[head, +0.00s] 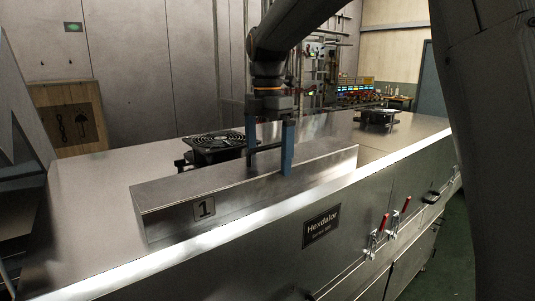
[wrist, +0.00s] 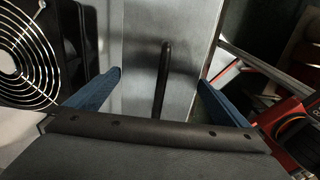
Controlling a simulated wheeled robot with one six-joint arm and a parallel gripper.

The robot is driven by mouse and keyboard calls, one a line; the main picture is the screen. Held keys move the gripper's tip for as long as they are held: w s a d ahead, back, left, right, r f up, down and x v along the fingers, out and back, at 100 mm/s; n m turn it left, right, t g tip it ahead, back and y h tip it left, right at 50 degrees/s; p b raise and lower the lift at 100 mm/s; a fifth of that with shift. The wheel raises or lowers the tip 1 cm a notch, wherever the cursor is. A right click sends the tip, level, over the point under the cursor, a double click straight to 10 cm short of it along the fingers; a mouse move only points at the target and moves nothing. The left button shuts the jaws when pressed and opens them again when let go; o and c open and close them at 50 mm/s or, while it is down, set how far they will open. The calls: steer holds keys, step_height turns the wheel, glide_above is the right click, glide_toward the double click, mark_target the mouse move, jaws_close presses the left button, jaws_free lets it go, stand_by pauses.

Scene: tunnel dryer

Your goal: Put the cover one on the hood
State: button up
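Cover one (head: 265,187) is a long grey metal box with a "1" label on its near end. It appears to sit on the flat top of the hood (head: 95,205), along the front edge. In the wrist view its top (wrist: 140,30) shows a thin black bar handle (wrist: 163,75). My gripper (head: 270,152) is above the cover, its two blue fingers on either side of the handle. In the wrist view my gripper (wrist: 159,77) is open, with clear gaps between both fingers and the handle. The cover's underside is hidden.
A black fan (head: 215,145) stands on the hood just behind the cover. Another fan unit (head: 376,117) stands farther right. Red-handled latches (head: 383,222) are on the hood's front face. A wooden crate (head: 70,118) stands at the left. The hood top left of the cover is clear.

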steer(key=shift+r, duration=0.1)
step_height(320, 180, up, 12)
steer(key=b, duration=0.3)
stand_by(0.5)
